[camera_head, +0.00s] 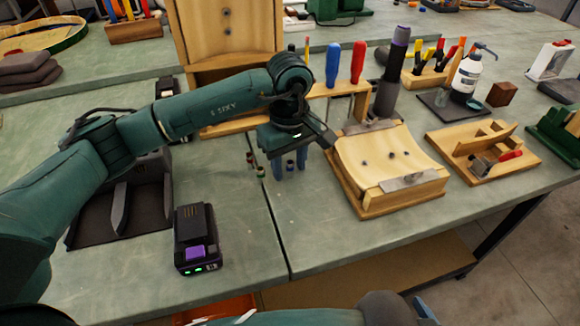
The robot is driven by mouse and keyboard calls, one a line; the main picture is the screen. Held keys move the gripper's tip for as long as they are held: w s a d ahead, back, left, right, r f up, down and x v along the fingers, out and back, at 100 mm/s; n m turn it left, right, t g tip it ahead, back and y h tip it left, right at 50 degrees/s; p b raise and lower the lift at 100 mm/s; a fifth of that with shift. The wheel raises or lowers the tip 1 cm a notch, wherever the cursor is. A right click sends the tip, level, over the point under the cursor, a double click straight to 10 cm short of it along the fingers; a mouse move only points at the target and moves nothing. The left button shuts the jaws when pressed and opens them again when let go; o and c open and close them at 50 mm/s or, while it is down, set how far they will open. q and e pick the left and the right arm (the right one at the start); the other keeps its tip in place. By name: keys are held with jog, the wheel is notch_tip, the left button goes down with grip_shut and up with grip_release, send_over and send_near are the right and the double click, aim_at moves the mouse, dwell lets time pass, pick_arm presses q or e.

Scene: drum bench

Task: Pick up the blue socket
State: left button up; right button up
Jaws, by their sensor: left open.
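My left gripper (289,168) points down at the bench beside the left edge of the wooden curved block, with its blue-grey fingers apart. A small dark, coloured piece (291,164) shows between or just behind the fingers; I cannot tell for sure that it is the blue socket. Another small piece (260,171) with a reddish top stands just left of the fingers. The fingers and the arm hide part of this spot. My right gripper is not in view.
The curved wooden block with metal plates (390,160) stands close right of the gripper. A black battery pack (196,238) is at the front left. A wooden tool rack (345,88) with blue and red handles is behind. The bench front below the gripper is clear.

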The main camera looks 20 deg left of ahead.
pick_arm(q)
jog(key=shift+c, duration=0.3)
grip_shut()
dwell(0.3)
